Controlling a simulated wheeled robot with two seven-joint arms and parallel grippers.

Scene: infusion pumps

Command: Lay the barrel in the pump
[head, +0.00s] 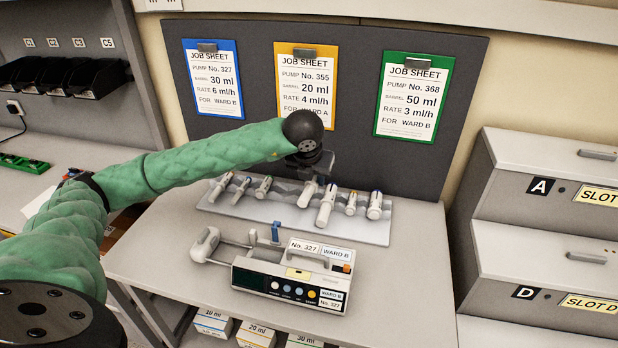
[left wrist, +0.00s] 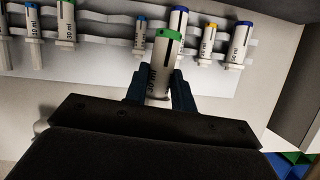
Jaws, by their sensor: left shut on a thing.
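My left gripper (head: 314,168) is above the back of the bench, over the row of barrels. In the left wrist view its dark blue fingers (left wrist: 158,92) are shut on a white barrel with a green cap (left wrist: 164,58), whose label seems to read 30 ml. In the head view I cannot surely tell this barrel from those around it, nor whether it is clear of the rack. The pump (head: 263,277), marked No. 327 and WARD B, stands in front on the bench, apart from the gripper. A blue lever (head: 275,233) stands up at its back. My right gripper is out of view.
Several other barrels stand on the pale rack (head: 222,212), including a yellow-capped one (left wrist: 208,45). Job sheets hang behind; the blue one (head: 211,80) pairs pump 327 with 30 ml. Slot cabinets (head: 540,190) stand right. The bench right of the pump (head: 410,275) is clear.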

